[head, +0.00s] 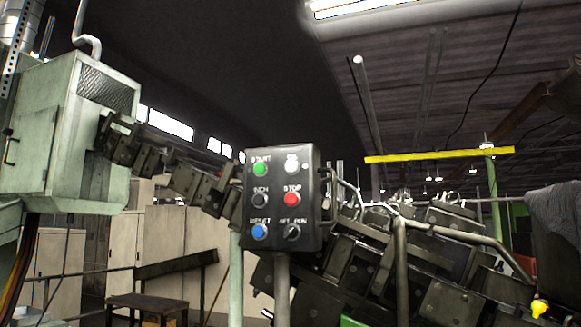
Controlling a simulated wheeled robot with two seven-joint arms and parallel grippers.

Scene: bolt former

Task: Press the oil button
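A dark control box (276,217) stands on a post near the middle of the head view, its button face toward me. The white button (292,166) is at the top right of the face; its label is too blurred to read surely, and no other button reads as oil. A green START button (261,169) is to its left and a red STOP button (291,199) is below it. A black button (260,201), a blue RESET button (260,232) and an OFF/RUN selector (292,232) fill the rest. Neither of my grippers shows.
Dark machinery (370,265) with bent pipe rails (400,265) is behind and right of the box. A pale green cabinet (60,140) is at the left. A small dark table (147,302) is at the lower left. Nothing visible blocks the box's face.

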